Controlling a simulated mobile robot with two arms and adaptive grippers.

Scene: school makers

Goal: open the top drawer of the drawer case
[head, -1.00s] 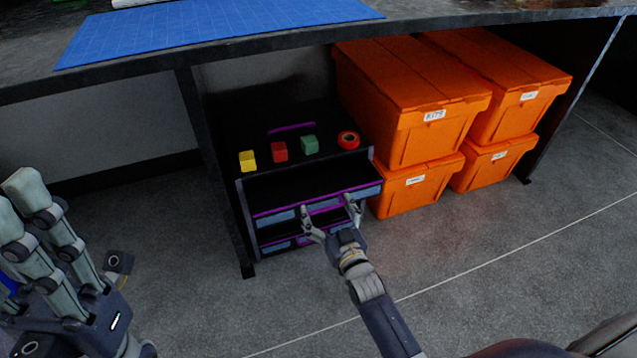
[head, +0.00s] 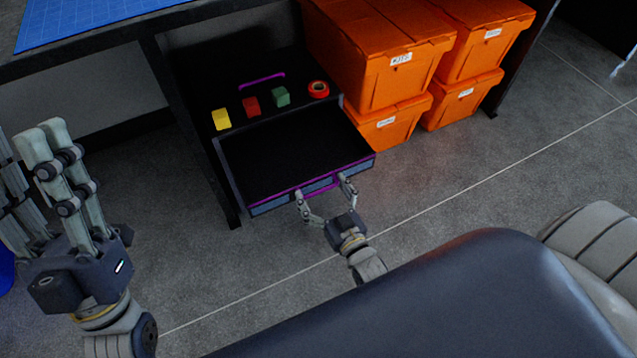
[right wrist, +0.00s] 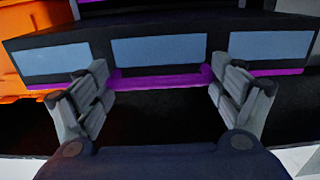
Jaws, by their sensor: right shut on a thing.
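The dark drawer case (head: 229,183) stands under the table, with its top drawer (head: 272,158) pulled well out and its empty, dark inside showing. The drawer front has pale blue panels and a purple handle (right wrist: 158,84) along its lower part. My right gripper (head: 323,186) is at the front, its two spread fingers on either side of the handle's middle, shut on it. The right wrist view shows these fingers at both ends of the handle (right wrist: 160,82). My left gripper (head: 26,143) is raised at the left, open and empty, away from the case. The lower drawer is hidden.
A yellow block (head: 221,119), red block (head: 251,106), green block (head: 280,97) and red tape roll (head: 318,89) sit on the case top. Several orange crates (head: 378,60) stand right of it. A table leg (head: 186,135) is close on the left. Floor in front is clear.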

